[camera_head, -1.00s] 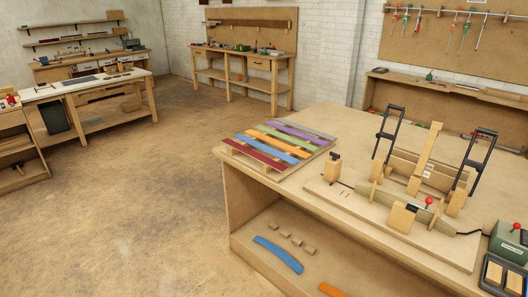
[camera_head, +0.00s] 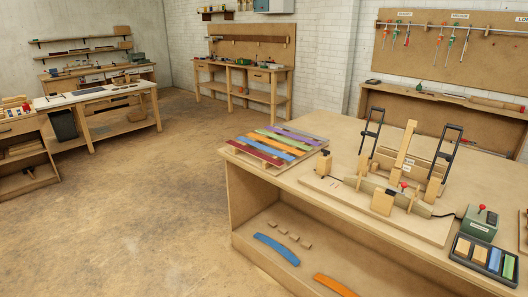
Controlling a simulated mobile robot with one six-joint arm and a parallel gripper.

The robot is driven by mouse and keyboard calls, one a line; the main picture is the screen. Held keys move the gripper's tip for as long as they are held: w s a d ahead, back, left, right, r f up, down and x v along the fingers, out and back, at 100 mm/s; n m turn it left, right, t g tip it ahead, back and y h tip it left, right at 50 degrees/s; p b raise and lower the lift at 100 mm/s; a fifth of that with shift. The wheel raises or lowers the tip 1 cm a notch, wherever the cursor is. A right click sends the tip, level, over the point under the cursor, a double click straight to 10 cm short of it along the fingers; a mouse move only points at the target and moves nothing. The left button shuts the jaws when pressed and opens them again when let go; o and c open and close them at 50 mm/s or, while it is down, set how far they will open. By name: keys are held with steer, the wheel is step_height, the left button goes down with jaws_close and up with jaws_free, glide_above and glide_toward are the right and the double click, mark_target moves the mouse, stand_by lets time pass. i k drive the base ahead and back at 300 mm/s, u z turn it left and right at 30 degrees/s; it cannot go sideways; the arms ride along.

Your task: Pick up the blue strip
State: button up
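A flat blue strip (camera_head: 265,149) lies in a row of coloured strips on a low wooden rack at the left end of the workbench (camera_head: 330,185). It is between a dark red strip (camera_head: 252,153) on its near-left side and an orange strip on its far side. A second blue piece, a curved blue strip (camera_head: 277,249), lies on the bench's lower shelf. My gripper is not in view.
A bending jig (camera_head: 400,180) with black clamp handles stands right of the rack. A green box (camera_head: 478,223) and a dark tray of small blocks are at the right. An orange curved piece (camera_head: 335,285) is on the shelf. Open floor (camera_head: 130,220) lies left.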

mark_target(265, 147)
steer(key=u, duration=0.4)
steer(key=i, duration=0.7)
steer(key=u, duration=0.7)
steer(key=i, duration=0.75)
steer(key=u, duration=0.45)
steer(key=i, duration=2.15)
steer(key=z, duration=0.25)
